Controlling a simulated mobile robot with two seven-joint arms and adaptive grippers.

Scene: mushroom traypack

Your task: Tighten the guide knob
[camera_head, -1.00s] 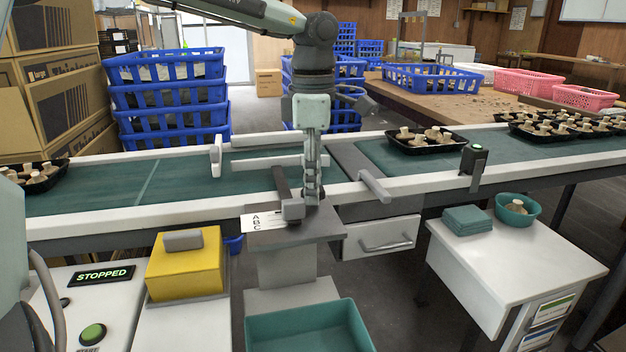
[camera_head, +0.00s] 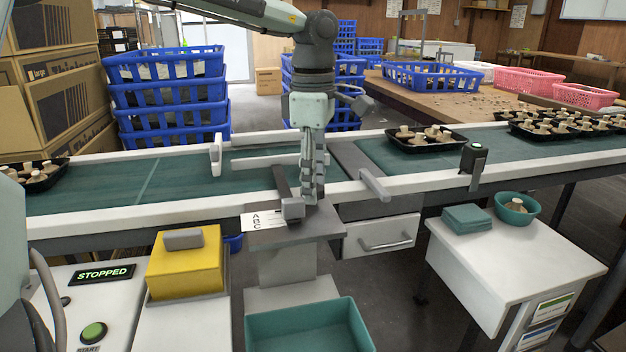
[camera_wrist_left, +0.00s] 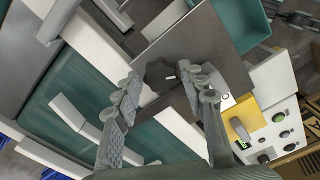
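A dark, lobed knob (camera_wrist_left: 159,74) shows between my left fingertips in the wrist view, over a grey plate; I take it for the guide knob. In the head view, my left gripper (camera_head: 312,196) points down at the near edge of the conveyor, above the grey stand (camera_head: 325,228). Its fingers are spread on both sides of the knob in the wrist view (camera_wrist_left: 164,82), with visible gaps. A grey block (camera_head: 293,208) and dark bar (camera_head: 281,181) sit beside the fingers in the head view. The knob cannot be told apart there. My right gripper is not in view.
White guide rails (camera_head: 265,162) stand over the green belt (camera_head: 110,192). A yellow box (camera_head: 184,268), a STOPPED panel (camera_head: 104,274) and a teal bin (camera_head: 308,335) are in front. A mushroom tray (camera_head: 426,141) rests on the right belt.

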